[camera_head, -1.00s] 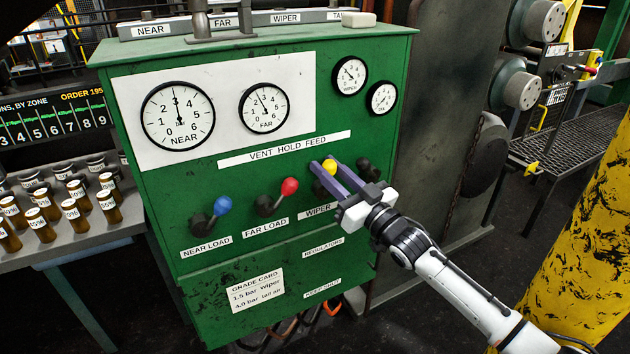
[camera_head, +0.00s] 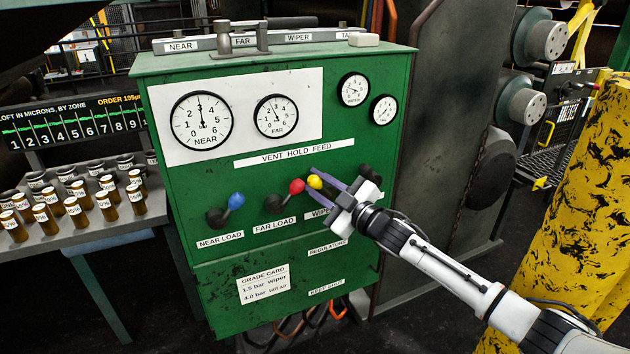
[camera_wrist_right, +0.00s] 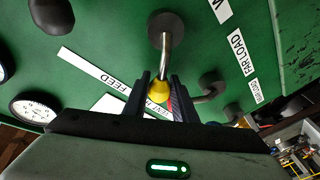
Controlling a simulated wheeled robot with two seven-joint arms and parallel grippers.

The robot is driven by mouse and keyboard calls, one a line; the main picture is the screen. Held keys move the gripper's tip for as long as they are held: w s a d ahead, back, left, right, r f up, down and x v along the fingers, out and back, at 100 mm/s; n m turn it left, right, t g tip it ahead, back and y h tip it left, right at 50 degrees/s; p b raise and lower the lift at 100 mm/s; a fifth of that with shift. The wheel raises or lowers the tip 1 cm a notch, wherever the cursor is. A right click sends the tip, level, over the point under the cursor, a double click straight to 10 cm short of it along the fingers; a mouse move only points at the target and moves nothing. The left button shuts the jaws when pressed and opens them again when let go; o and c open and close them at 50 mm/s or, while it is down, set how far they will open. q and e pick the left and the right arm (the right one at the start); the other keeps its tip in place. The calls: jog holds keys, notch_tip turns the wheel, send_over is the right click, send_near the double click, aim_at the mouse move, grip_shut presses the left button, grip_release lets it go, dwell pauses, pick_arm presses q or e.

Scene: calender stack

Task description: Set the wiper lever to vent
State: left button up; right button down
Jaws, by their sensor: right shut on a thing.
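The green valve panel (camera_head: 200,245) has a row of levers under a strip reading VENT HOLD FEED (camera_head: 295,152). The wiper lever's yellow knob (camera_head: 315,182) sits just right of the far load lever's red knob (camera_head: 297,186). My right gripper (camera_head: 321,181) is shut on the wiper lever at its knob. In the right wrist view the yellow knob (camera_wrist_right: 158,91) lies between the fingers, and its metal stem (camera_wrist_right: 165,55) runs to a dark round hub (camera_wrist_right: 167,30). In the head view the gripper hides the hub and part of the WIPER label. My left gripper is out of view.
The near load lever's blue knob (camera_head: 236,199) is further left. A dark lever (camera_head: 370,173) is close right of my gripper. A wiper gauge (camera_head: 353,89) is above; its reading is too small to tell. A yellow post (camera_head: 575,220) stands at right, near my arm.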

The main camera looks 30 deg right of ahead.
jog(key=shift+f, duration=0.2)
dwell(0.3)
jog(key=c, duration=1.5)
grip_release()
jog(key=shift+o, duration=0.2)
jog(key=shift+r, duration=0.1)
jog(key=shift+s, duration=0.1)
jog(key=v, duration=1)
jog(key=shift+b, duration=0.35)
